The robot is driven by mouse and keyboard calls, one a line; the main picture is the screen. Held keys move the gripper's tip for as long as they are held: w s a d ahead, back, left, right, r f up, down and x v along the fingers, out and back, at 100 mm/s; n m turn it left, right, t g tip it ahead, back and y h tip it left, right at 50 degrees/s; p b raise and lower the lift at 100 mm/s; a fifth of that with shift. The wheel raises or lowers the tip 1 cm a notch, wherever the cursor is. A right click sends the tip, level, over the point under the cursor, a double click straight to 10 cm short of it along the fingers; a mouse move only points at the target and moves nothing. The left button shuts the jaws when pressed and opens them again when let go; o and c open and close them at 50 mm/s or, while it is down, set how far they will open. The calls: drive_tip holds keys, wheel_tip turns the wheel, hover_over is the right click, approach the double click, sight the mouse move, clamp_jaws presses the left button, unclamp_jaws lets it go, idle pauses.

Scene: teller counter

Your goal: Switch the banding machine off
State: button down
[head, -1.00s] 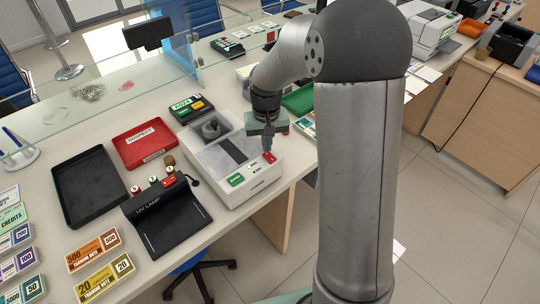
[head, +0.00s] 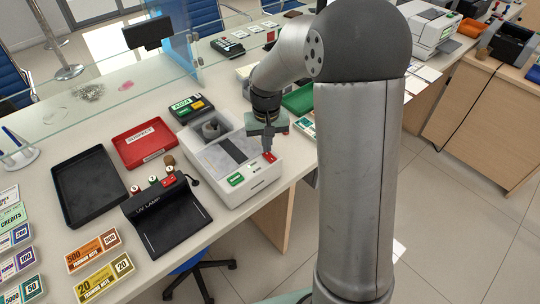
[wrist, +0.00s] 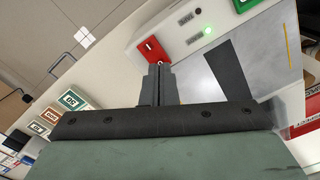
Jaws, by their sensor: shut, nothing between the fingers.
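The banding machine (head: 255,187) is a white box with a grey top and a dark strip, standing on the counter. In the wrist view the red button (wrist: 151,50) lies just beyond my fingertips, and a small lamp (wrist: 207,30) between the buttons glows green. My gripper (head: 267,149) points down over the red button, shut and empty. The fingers (wrist: 158,68) show close together in the wrist view. I cannot tell whether they touch the button.
A black UV lamp (head: 168,217) stands to the left of the machine. A red tray (head: 145,143), a black tray (head: 90,190) and a small keyed device (head: 191,108) are nearby. A green tray (head: 299,99) lies behind my gripper. A glass screen runs along the counter's far side.

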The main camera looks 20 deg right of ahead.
sight(267, 154)
drive_tip(key=shift+f+b, duration=0.6)
drive_tip(key=shift+f, duration=0.25)
idle(0.3)
drive_tip(key=shift+r+p, duration=2.5)
drive_tip(key=shift+r, duration=1.1)
drive_tip(key=shift+s, duration=0.1)
drive_tip(key=s+r, duration=0.2)
drive_tip(key=s, duration=1)
drive_tip(key=s+r+n, duration=0.1)
drive_tip(key=s+r, duration=0.2)
drive_tip(key=s, duration=0.9)
drive_tip(key=shift+s+r+t, duration=0.2)
drive_tip(key=shift+s+t, duration=0.1)
drive_tip(key=shift+s, duration=0.1)
drive_tip(key=shift+a, duration=0.1)
